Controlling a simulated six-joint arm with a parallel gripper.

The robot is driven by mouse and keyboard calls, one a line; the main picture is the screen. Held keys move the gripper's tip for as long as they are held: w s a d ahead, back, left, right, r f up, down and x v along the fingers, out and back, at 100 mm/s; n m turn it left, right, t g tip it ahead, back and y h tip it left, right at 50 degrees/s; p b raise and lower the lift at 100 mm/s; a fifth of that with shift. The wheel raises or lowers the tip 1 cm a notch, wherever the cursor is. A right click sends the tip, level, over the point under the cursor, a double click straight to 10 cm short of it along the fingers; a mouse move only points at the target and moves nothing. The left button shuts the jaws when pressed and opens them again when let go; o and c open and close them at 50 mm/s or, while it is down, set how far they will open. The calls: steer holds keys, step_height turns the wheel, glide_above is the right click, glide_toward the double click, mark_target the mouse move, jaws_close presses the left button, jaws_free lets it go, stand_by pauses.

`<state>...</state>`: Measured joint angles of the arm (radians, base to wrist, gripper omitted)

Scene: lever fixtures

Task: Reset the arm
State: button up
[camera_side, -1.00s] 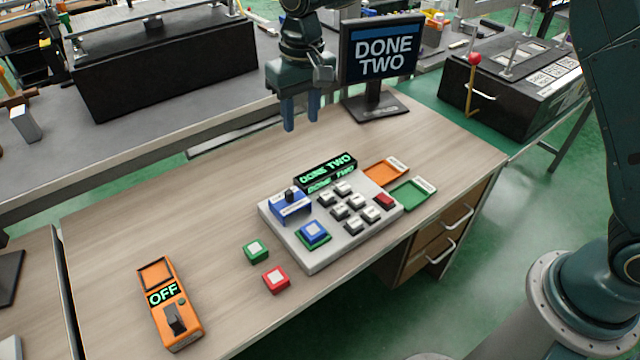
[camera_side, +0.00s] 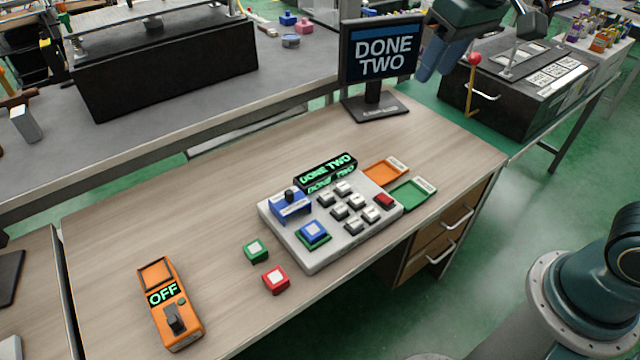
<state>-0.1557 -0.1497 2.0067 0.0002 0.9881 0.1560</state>
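My gripper (camera_side: 442,62) is at the top right of the side view, raised and tilted, beside the monitor and left of the red-knobbed lever. Its two blue fingers overlap from this angle, so the gap between them is hard to see. Nothing shows in it. My base (camera_side: 585,280) stands at the lower right. The grey control panel (camera_side: 315,260) on the wooden desk has several keys and a small display reading DONE TWO. The monitor (camera_side: 378,52) also reads DONE TWO.
A green-based block (camera_side: 256,250) and a red one (camera_side: 276,279) lie left of the panel. An orange box (camera_side: 170,305) reading OFF is at the front left. Orange (camera_side: 383,172) and green (camera_side: 411,194) trays adjoin the panel. A red-knobbed lever (camera_side: 474,60) stands at the black box.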

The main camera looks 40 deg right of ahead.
steer(key=s+d+f+t, duration=0.1)
steer(key=s+d, duration=0.1)
steer(key=s, duration=0.6)
steer(key=s+d+f+t, duration=0.1)
steer(key=s+d+f, duration=0.1)
steer(key=s, duration=0.5)
steer(key=shift+s+d+h, duration=0.3)
steer(key=shift+s+d, duration=0.1)
steer(key=shift+d, duration=0.25)
